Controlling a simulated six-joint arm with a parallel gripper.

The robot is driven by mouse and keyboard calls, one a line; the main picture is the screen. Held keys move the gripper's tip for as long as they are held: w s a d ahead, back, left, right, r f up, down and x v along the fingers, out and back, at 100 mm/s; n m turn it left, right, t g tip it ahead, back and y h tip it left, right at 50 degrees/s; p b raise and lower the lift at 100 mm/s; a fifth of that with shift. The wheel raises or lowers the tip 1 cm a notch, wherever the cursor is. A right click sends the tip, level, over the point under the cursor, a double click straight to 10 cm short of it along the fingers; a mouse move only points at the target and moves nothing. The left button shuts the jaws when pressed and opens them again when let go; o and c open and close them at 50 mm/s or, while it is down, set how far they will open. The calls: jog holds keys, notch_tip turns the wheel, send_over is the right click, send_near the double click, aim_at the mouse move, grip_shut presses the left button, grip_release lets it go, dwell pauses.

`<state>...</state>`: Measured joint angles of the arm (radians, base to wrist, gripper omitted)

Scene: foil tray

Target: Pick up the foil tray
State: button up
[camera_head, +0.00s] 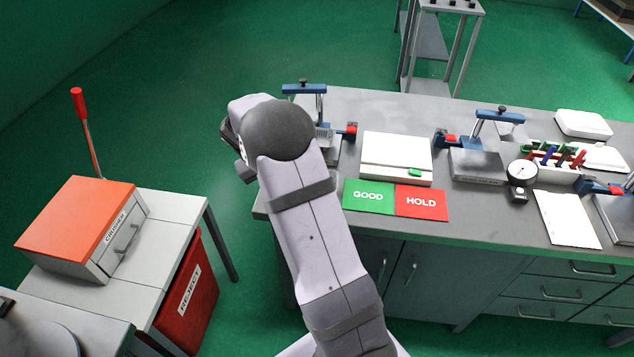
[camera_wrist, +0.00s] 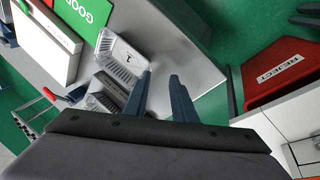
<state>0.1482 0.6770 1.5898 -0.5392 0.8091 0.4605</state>
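A silver foil tray (camera_wrist: 121,58) with ribbed sides shows in the wrist view. It rests on the grey bench top near the edge. My gripper (camera_wrist: 163,75) is open with nothing between its two dark blue fingers. Its fingertips lie just right of the tray in that picture, apart from it as far as I can tell. More ribbed silver pieces (camera_wrist: 104,94) sit beside the tray, partly behind the left finger. In the head view my arm hides the tray and most of my gripper.
Blue clamps with red handles, including one (camera_head: 477,114) at mid-bench, stand on the bench. A white box (camera_head: 396,156) is behind the GOOD mat (camera_head: 369,195) and HOLD mat (camera_head: 421,203). A red REJECT bin (camera_head: 187,295) and orange-lidded CRUSHER (camera_head: 83,227) are left.

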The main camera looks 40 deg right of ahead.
jog(key=shift+w+d+r+m+h, duration=0.3)
jog(key=shift+d+r+m, duration=0.35)
jog(key=shift+m, duration=0.5)
jog(key=shift+w+d+r+m+h, duration=0.2)
jog(key=shift+w+d+r+m, duration=0.3)
jog(key=shift+m, duration=0.65)
jog(key=shift+s+r, duration=0.1)
jog(key=shift+s, duration=0.05)
jog(key=shift+p+x, duration=1.9)
jog(key=shift+x, duration=1.75)
grip_shut()
